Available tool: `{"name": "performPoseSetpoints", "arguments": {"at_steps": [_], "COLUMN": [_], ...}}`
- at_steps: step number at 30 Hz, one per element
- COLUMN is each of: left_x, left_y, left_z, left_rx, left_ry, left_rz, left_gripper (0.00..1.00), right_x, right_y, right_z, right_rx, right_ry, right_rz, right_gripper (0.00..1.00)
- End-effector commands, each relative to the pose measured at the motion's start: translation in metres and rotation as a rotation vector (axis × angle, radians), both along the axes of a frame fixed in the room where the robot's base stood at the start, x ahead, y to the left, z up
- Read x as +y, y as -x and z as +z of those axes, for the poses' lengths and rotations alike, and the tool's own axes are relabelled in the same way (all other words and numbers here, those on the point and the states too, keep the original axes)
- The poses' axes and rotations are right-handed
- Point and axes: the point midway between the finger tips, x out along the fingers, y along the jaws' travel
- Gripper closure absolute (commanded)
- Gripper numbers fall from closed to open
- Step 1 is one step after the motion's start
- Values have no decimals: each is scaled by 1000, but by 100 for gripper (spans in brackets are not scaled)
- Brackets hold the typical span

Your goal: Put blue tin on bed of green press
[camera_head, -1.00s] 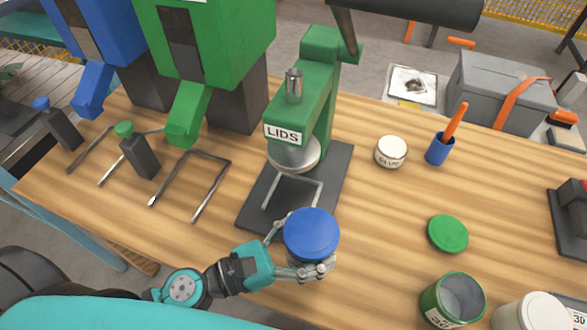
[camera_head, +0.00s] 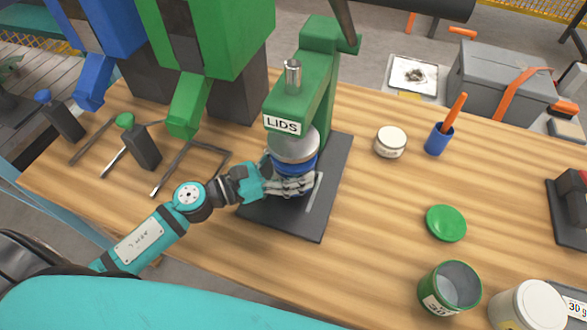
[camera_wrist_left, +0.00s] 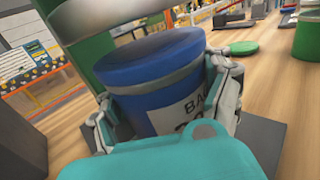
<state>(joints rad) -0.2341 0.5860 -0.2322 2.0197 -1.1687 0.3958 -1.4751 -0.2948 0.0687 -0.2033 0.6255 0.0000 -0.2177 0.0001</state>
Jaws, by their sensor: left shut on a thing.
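The blue tin (camera_head: 297,163), with a blue lid and a white label, is upright under the round grey head of the green press (camera_head: 318,85), marked LIDS. The press's dark bed (camera_head: 275,220) spreads below it. My left gripper (camera_head: 292,184) is shut around the sides of the tin. The wrist view shows the tin (camera_wrist_left: 150,75) between the fingers of my left gripper (camera_wrist_left: 170,105). The head hides part of the lid in the head view. I cannot tell whether the tin's base touches the bed. My right gripper is not in view.
A white jar (camera_head: 390,142) and a blue cup (camera_head: 438,139) stand right of the press. A green lid (camera_head: 446,223), an open green tin (camera_head: 450,290) and a white tub (camera_head: 527,306) are at the right front. Larger green and blue machines stand left.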

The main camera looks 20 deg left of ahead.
Motion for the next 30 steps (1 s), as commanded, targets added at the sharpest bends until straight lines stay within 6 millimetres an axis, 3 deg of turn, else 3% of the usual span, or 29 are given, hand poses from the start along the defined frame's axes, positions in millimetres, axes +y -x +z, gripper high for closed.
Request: {"name": "performPoseSetpoints", "arguments": {"at_steps": [2,12,25,26,30], "left_x": [5,3,3,3,3], "left_y": [-8,-6,-5,-5,-5], "left_z": [0,-34,-40,-38,-38], "left_rx": [-3,-1,-1,-1,-1], "left_ry": [0,2,0,0,-1], "left_rz": [3,2,1,1,1], "left_gripper": [55,55,55,17,0], "right_x": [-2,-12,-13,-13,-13], "right_y": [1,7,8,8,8], "right_z": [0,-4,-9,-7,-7], "right_rx": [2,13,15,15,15], "right_ry": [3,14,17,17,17], "right_rz": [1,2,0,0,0], "right_gripper": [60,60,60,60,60]}}
